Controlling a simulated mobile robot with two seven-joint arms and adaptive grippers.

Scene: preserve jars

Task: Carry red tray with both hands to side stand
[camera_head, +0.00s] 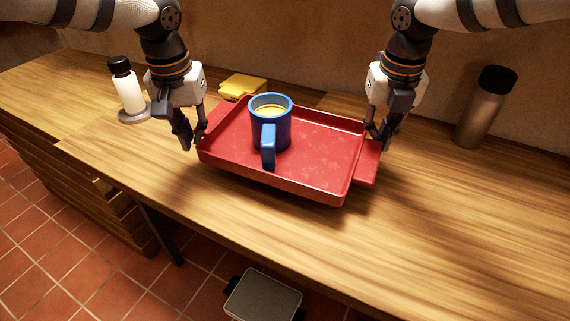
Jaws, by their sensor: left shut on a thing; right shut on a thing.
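The red tray (318,165) is in the middle of the head view, over the wooden counter, with a shadow under it. Whether it touches the counter is hard to tell. A blue mug (283,133) with yellowish contents stands upright on the tray, left of its middle, its handle facing me. My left gripper (193,141) is shut on the tray's left handle. My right gripper (377,140) is shut on the right handle, part of which sticks out in front of the fingers. I cannot make out which surface is the side stand.
A white bottle with a black cap (130,92) stands on a small round base at the left. A yellow folded cloth or sponge (242,86) lies behind the tray. A grey bottle (482,110) stands at the right. The counter (460,220) is clear at the front right.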

